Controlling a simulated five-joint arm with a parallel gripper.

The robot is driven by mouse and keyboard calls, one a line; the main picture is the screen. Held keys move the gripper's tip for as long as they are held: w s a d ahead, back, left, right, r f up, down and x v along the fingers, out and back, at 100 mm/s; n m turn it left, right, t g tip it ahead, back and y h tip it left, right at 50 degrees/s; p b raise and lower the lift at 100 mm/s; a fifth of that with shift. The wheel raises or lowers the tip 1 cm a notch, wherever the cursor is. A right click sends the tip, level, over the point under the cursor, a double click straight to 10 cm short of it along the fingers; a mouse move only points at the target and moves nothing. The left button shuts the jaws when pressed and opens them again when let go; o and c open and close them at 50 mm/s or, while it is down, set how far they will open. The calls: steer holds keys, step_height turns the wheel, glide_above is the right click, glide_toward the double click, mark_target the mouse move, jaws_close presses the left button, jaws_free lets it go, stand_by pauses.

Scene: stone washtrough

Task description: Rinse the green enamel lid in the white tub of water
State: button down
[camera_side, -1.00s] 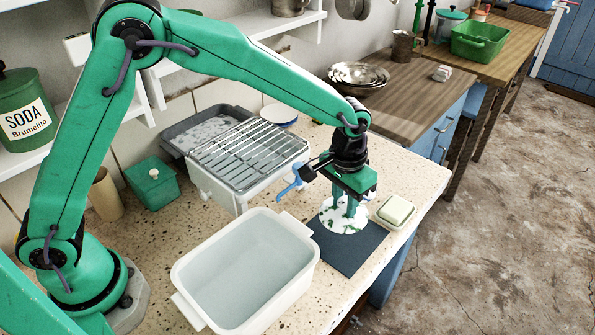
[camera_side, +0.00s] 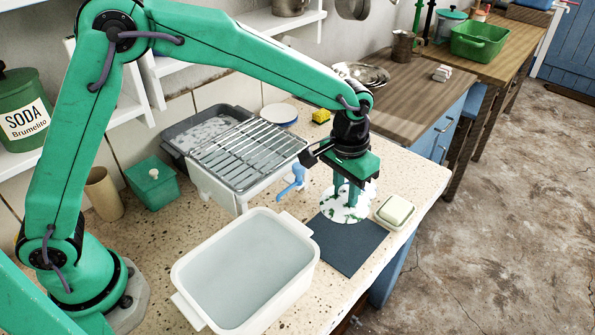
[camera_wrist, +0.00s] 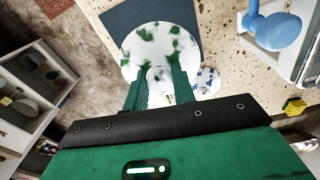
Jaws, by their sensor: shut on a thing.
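The lid (camera_side: 346,209) is a round disc, mostly white as if with foam, with green patches showing through. My gripper (camera_side: 349,207) is shut on it and holds it over the far edge of the dark mat. In the wrist view the lid (camera_wrist: 157,38) is at the fingertips of my gripper (camera_wrist: 160,85); the exact grip point is hidden. The white tub (camera_side: 178,275) stands left of the mat, holding clear, still water, apart from the lid.
A pale soap bar (camera_side: 396,210) lies in a dish right of the dark mat (camera_side: 348,247). A yellow sponge (camera_side: 321,116) and a green box (camera_side: 153,184) are farther back.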

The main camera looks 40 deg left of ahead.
steer(key=shift+s+d+r, duration=0.1)
steer(key=shift+s+r, duration=0.25)
steer(key=shift+s, duration=0.15)
steer(key=s+r, duration=0.1)
steer(key=s, duration=0.2)
steer(key=s+r+n, duration=0.1)
steer(key=s+r, duration=0.1)
steer(key=s, duration=0.2)
steer(key=s+r+n, duration=0.1)
steer(key=s, duration=0.2)
steer(key=shift+s+a+r, duration=0.15)
steer(key=shift+s+a, duration=0.2)
steer(key=s+a+r+n, duration=0.1)
steer(key=s+a+n, duration=0.1)
steer(key=s, duration=0.9)
steer(key=shift+s+a+n, duration=0.3)
steer(key=shift+a, duration=0.5)
steer(key=shift+f, duration=0.15)
step_height(320, 180, down, 9)
steer(key=shift+r, duration=0.25)
step_height(320, 180, up, 7)
stand_by(1.3)
